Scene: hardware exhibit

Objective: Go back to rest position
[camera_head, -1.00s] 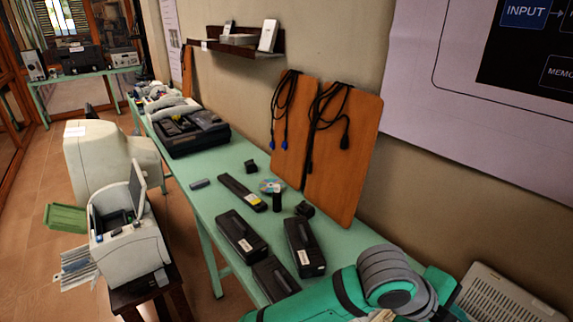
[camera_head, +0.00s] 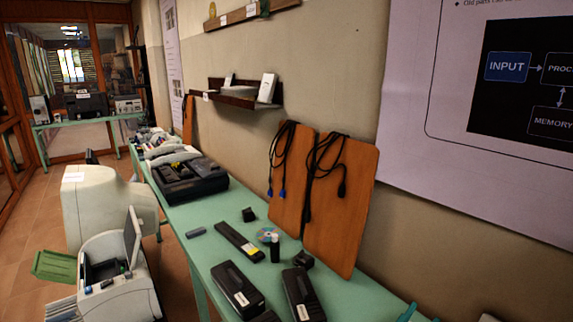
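My gripper is not in view. Only a small teal piece at the bottom edge, right of centre, shows, and it looks like part of my arm. The long green table (camera_head: 205,235) runs along the wall from the bottom centre to the far left. On it lie black boxy devices, one at the front (camera_head: 238,288) and another beside it (camera_head: 303,293). A flat black bar (camera_head: 239,241) lies behind them, next to a disc (camera_head: 267,235) and a small black cylinder (camera_head: 275,248).
Two wooden boards (camera_head: 340,205) with black cables lean on the wall. A black open case (camera_head: 188,180) sits farther along the table. A beige monitor (camera_head: 95,205) and a printer (camera_head: 110,275) stand at left. A wall shelf (camera_head: 235,95) hangs above. Floor shows at far left.

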